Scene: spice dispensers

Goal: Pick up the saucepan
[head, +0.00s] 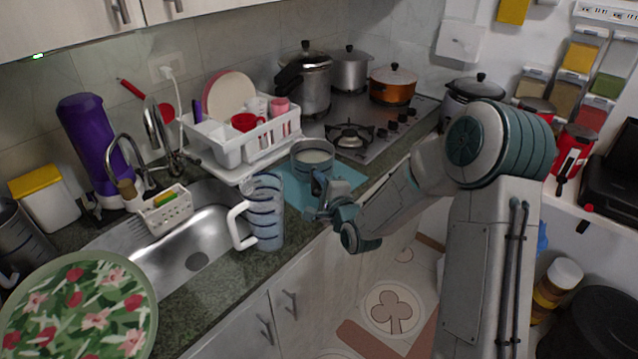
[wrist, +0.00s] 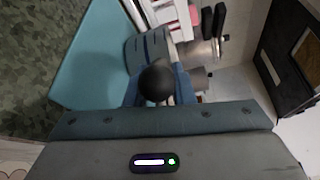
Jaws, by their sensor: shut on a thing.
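The saucepan (head: 313,152) is a small grey pan with pale contents, upright over the teal mat (head: 295,193) near the counter's front edge. I cannot tell whether its base touches the mat. My gripper (head: 321,193) is at the pan's near side, shut on its handle, which is mostly hidden by the fingers in the head view. In the wrist view, the handle's dark rounded end (wrist: 157,80) shows between the blue fingers of my gripper (wrist: 158,94), with the grey pan wall (wrist: 148,48) beyond.
A clear striped pitcher (head: 267,215) stands close to the left. A white dish rack (head: 240,143) is behind, and the stove (head: 372,137) with pots is at the back right. The sink (head: 190,250) lies further left.

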